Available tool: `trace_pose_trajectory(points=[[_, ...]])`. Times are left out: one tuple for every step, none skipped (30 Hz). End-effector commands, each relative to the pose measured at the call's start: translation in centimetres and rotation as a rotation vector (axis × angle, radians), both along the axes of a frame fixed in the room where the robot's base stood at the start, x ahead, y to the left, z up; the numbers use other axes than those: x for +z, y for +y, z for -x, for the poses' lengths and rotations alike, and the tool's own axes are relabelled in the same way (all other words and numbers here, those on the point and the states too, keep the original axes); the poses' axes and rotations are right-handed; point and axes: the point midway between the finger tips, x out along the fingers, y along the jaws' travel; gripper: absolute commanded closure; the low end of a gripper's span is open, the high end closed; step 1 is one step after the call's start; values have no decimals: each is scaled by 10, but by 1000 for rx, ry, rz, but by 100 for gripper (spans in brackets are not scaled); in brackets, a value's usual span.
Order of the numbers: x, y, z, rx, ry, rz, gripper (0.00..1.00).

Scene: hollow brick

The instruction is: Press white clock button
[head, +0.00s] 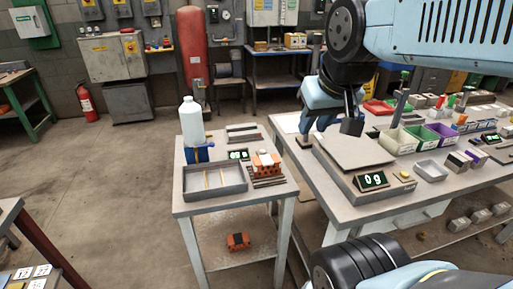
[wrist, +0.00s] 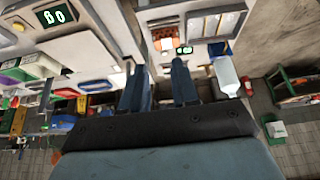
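A small dark clock (head: 238,155) with glowing green-white digits stands toward the back of the small left table, just behind an orange hollow brick. It also shows small in the wrist view (wrist: 185,50), beyond my fingertips. My gripper (head: 330,128) hangs over the left back part of the larger right table, near the scale, well to the right of the clock. In the wrist view my two dark fingers (wrist: 160,88) stand apart with nothing between them.
The small table (head: 185,207) holds a white bottle (head: 191,122), a grey tray (head: 217,193) and the orange brick (head: 266,163). A gap separates the tables.

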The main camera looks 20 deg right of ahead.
Motion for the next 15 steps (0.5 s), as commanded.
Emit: trace_pose_trajectory(points=[[0,0,0,0,0,0,76],[0,0,0,0,0,0,78],[0,0,0,0,0,0,82],[0,0,0,0,0,0,85],[0,0,0,0,0,0,88],[0,0,0,0,0,0,92],[0,0,0,0,0,0,95],[0,0,0,0,0,0,98],[0,0,0,0,0,0,100],[0,0,0,0,0,0,100],[0,0,0,0,0,0,100],[0,0,0,0,0,0,100],[0,0,0,0,0,0,100],[0,0,0,0,0,0,100],[0,0,0,0,0,0,100]])
